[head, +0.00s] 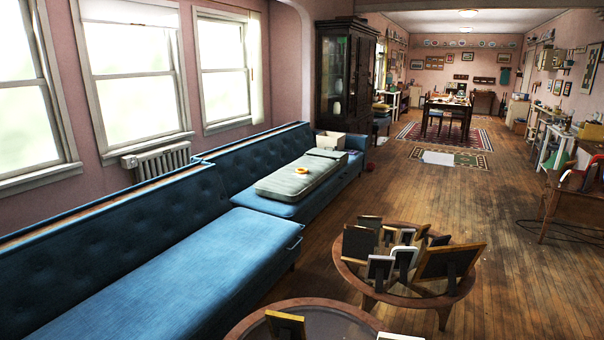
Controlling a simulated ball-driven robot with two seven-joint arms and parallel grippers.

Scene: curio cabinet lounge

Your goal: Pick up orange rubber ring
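A small orange rubber ring (302,171) lies flat on a grey-green folded cushion or mattress (278,186). The cushion rests on the seat of the far blue sofa (275,206), along the window wall. Nothing covers the ring. Neither my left gripper nor my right gripper shows in the head view.
A nearer blue sofa (170,280) runs along the left. A round wooden table (350,268) with several standing frames is at front centre right; another round table (245,324) is at the bottom edge. Clear wooden floor (480,212) lies right of the sofas. A dark cabinet (342,75) stands behind.

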